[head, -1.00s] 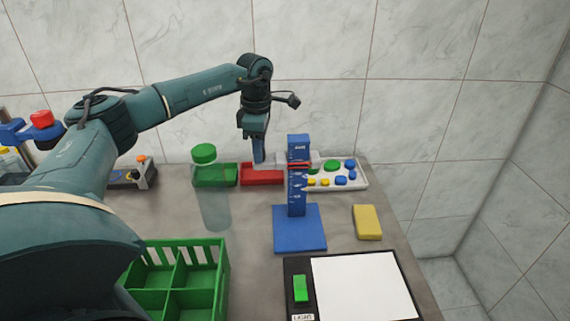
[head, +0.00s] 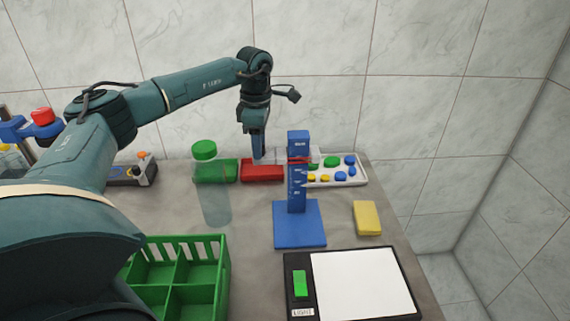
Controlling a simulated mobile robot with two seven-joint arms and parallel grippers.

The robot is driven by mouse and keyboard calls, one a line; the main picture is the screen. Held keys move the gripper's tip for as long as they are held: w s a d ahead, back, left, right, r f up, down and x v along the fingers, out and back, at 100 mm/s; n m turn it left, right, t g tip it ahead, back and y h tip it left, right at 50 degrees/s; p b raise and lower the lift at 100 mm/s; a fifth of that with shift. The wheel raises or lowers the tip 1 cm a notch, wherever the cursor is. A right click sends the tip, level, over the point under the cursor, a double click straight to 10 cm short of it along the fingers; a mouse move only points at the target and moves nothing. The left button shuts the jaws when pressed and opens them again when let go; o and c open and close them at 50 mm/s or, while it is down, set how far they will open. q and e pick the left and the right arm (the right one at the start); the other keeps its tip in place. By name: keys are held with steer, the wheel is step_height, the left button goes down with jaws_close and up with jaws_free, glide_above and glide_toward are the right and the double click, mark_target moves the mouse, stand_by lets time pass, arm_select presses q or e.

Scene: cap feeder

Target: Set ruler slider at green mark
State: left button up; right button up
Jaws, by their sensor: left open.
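The blue upright ruler (head: 298,196) rises from a square blue base (head: 299,232) right of centre on the table. It carries pale scale marks and a red band (head: 299,160) near its upper part. A pale, see-through piece beside the band may be the slider; its outline is unclear. I cannot make out a green mark on the ruler. My left gripper (head: 258,150) points down to the left of the ruler's upper part, apart from the column. It is open, though its finger gap is hard to see from here. My right gripper is out of view.
A clear jar with a green lid (head: 204,150) stands left. Green (head: 215,180) and red (head: 262,179) trays and a white tray of caps (head: 352,178) line the back. A green crate (head: 222,262), a black-framed white pad (head: 362,286) and a yellow block (head: 367,218) lie nearer.

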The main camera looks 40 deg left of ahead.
arm_select(q)
step_height(320, 180, up, 5)
steer(key=p, duration=0.4)
steer(key=shift+r, duration=1.45)
